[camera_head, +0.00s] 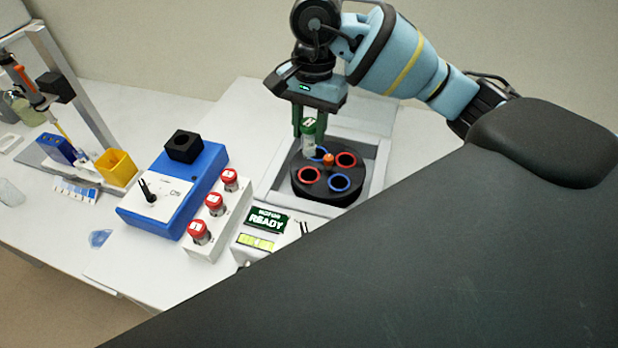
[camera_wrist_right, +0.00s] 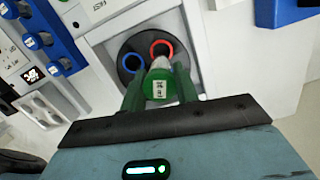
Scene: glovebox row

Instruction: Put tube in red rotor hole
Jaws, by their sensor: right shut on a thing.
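My right gripper (camera_head: 309,130) is shut on a clear tube (camera_head: 309,149) with a green cap, held roughly upright over the far left part of the black rotor (camera_head: 323,190). The rotor has two red-ringed holes, one at right (camera_head: 346,159) and one at left (camera_head: 308,176), and blue-ringed holes, one at front (camera_head: 339,182). In the head view the tube partly covers the far blue ring (camera_head: 319,153). In the right wrist view the green cap (camera_wrist_right: 159,88) sits between the fingers, and the tube's far end overlaps the red ring (camera_wrist_right: 161,48). Whether its tip touches the rotor is unclear. My left gripper is out of view.
The centrifuge's READY display (camera_head: 266,220) faces front. Left of it stand a white rack (camera_head: 219,222) with three red-capped tubes and a blue device (camera_head: 207,167) with a black block on top. An orange knob (camera_head: 328,159) rises at the rotor's centre.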

